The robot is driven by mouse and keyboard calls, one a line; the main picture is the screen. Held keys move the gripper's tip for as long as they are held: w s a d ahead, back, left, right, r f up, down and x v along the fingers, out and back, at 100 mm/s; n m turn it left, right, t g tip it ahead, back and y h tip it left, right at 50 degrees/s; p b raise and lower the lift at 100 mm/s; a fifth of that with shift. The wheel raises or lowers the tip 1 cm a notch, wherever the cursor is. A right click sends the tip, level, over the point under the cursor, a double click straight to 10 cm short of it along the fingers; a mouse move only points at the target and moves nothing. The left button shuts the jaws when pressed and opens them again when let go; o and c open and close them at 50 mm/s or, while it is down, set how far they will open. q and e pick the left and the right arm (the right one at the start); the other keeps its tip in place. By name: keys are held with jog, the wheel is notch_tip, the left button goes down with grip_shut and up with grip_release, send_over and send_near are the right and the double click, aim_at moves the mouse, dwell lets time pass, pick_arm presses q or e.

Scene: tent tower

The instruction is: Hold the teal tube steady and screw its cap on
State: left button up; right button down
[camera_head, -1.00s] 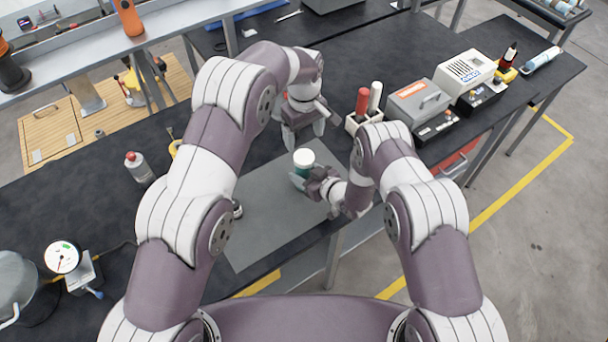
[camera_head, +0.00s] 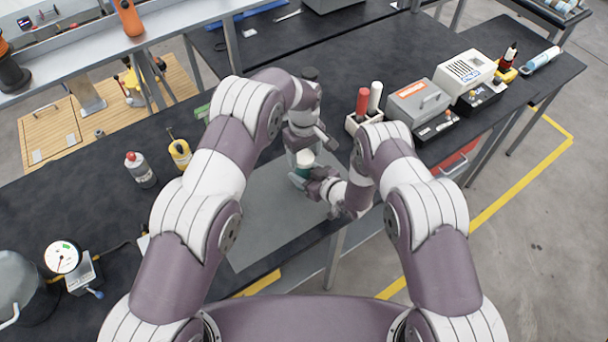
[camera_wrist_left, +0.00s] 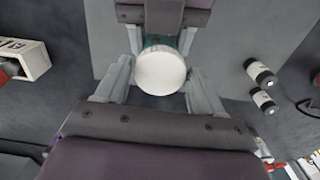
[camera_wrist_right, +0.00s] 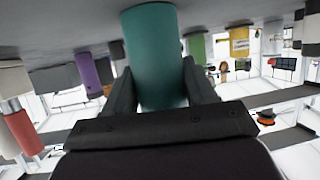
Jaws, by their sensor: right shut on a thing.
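The teal tube (camera_wrist_right: 152,55) stands upright between the fingers of my right gripper (camera_wrist_right: 160,85), which is shut on it above the grey mat (camera_head: 262,210). The white round cap (camera_wrist_left: 160,71) is on the tube's top end; how tightly it is seated cannot be told. My left gripper (camera_wrist_left: 160,78) points down over the tube from above. Its fingers are open, one on each side of the cap, with narrow gaps. In the head view the tube (camera_head: 301,172) shows partly, with my left gripper over its top and my right gripper (camera_head: 308,179) beside it.
A white holder (camera_head: 354,124) with a red-topped and a white-topped piece stands right of the grippers. A red-capped bottle (camera_head: 140,170) and a yellow bottle (camera_head: 180,153) stand left. Two small black-and-white pieces (camera_wrist_left: 260,74) (camera_wrist_left: 265,101) lie near the mat.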

pick_arm(q)
jog(key=c, duration=0.7)
jog(key=m, duration=0.9)
jog(key=shift+m, duration=0.4)
jog(key=o, duration=1.2)
jog(key=shift+c, duration=0.2)
jog(key=shift+d, duration=0.1)
